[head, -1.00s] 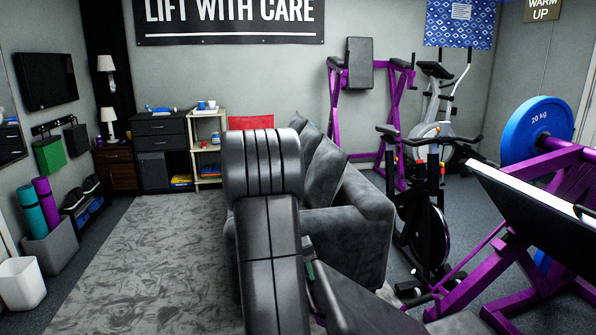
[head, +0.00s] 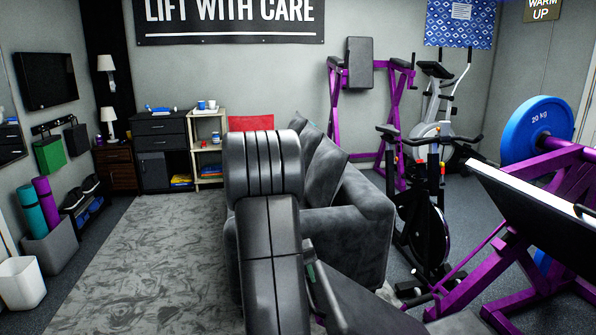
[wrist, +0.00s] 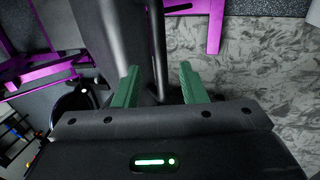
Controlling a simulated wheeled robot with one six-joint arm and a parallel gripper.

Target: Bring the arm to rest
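My gripper (wrist: 158,88) shows in the wrist view with its two green fingers apart. Nothing is between the fingertips that I can see as held; a dark grey surface lies behind them. In the head view my folded black arm fills the lower middle, in front of the grey sofa (head: 345,225). The fingers are mostly hidden there behind the arm.
Purple gym equipment with a blue 20 kg plate (head: 540,128) stands close at right. An exercise bike (head: 425,205) stands beside the sofa. The grey patterned rug (head: 150,250) at left is clear. A white bin (head: 21,284) stands at far left.

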